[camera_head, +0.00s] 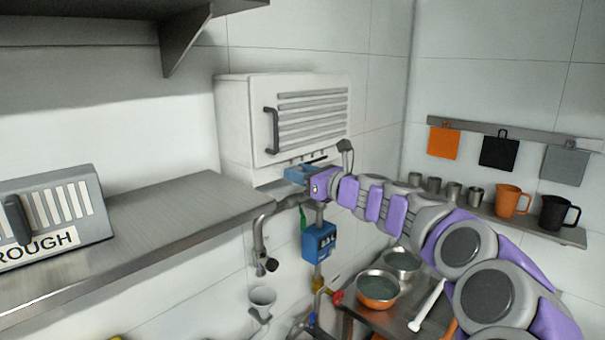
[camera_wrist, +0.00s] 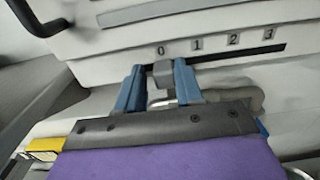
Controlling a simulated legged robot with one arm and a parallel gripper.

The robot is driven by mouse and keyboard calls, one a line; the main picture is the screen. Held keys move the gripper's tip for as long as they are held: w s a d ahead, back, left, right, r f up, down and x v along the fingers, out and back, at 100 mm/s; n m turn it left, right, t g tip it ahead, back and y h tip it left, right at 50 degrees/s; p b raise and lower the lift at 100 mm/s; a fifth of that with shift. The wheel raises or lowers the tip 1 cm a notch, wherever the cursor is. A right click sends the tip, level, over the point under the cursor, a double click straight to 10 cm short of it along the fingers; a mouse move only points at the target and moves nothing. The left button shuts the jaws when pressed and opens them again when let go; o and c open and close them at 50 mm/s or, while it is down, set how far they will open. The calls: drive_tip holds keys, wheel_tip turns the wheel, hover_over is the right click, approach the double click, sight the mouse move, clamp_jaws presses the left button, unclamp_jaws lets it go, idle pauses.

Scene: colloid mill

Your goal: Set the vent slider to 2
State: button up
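The vent (camera_head: 240,110) is a white wall box with grey louvres and a dark handle. In the wrist view its slider track (camera_wrist: 225,60) is a dark slot under the marks 0, 1, 2 and 3. The grey slider knob (camera_wrist: 162,72) stands at the left end of the slot, under the 0. My gripper (camera_wrist: 160,84) has its two blue fingers on either side of the knob, very close to it. I cannot tell whether they press on it. In the head view my gripper (camera_head: 302,172) is just below the vent's front, and the knob is hard to make out.
A metal shelf (camera_head: 160,215) with a grey box labelled "ROUGH" (camera_head: 50,215) is at the left. Below my arm are pipes, a blue box (camera_head: 319,242) and a table with metal bowls (camera_head: 377,290). Mugs (camera_head: 510,201) stand on a shelf at the right.

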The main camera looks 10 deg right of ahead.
drive_tip(key=shift+w+d, duration=0.2)
drive_tip(key=shift+c, duration=2.2)
clamp_jaws()
